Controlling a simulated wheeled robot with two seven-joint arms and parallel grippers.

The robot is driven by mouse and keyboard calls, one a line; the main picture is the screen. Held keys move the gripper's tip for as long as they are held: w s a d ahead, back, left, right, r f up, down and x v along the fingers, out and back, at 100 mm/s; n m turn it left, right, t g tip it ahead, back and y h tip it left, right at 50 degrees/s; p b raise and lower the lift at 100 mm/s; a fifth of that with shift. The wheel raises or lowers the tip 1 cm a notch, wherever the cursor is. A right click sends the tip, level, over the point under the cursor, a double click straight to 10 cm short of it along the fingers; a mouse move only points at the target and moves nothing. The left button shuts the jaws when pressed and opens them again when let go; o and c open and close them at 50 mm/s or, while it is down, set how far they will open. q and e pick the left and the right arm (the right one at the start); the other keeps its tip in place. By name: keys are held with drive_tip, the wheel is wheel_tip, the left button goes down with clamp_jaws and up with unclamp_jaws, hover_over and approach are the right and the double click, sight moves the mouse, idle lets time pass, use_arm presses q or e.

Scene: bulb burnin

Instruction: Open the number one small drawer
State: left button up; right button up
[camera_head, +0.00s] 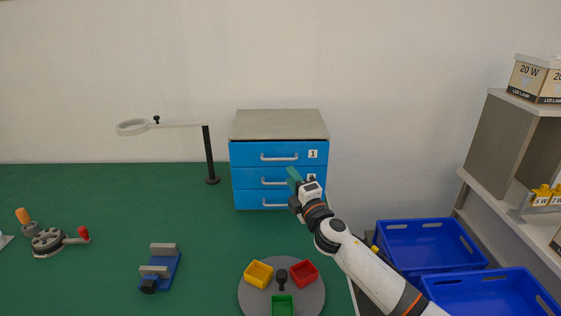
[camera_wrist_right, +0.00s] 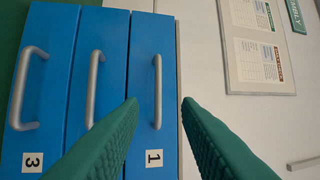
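The small drawer cabinet (camera_head: 280,122) stands on the green bench with three blue drawers. The top drawer (camera_head: 243,153) carries a white label 1 (camera_head: 312,154) and looks shut. Its grey handle (camera_head: 279,158) is in plain view. My right gripper (camera_head: 293,180) is in front of the cabinet's lower right part. In the right wrist view the cabinet appears turned sideways. There my right gripper (camera_wrist_right: 160,102) is open, with its green fingertips either side of the number one handle (camera_wrist_right: 157,75) in the picture. I cannot tell the remaining distance. My left gripper is not in view.
A ring lamp on a black post (camera_head: 209,155) stands left of the cabinet. A round tray (camera_head: 250,296) with coloured bins lies in front. Blue crates (camera_head: 425,243) and a shelf (camera_head: 500,130) are at right. The bench left of the cabinet is mostly clear.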

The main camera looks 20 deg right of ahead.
drive_tip(key=d+x, duration=0.1)
drive_tip(key=x, duration=0.6)
drive_tip(key=shift+w+a+b, duration=0.35)
drive_tip(key=shift+w+a, duration=0.15)
drive_tip(key=shift+a, duration=0.05)
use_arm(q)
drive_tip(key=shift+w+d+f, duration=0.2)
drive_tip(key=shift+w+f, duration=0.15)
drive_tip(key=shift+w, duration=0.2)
use_arm(e)
clamp_jaws()
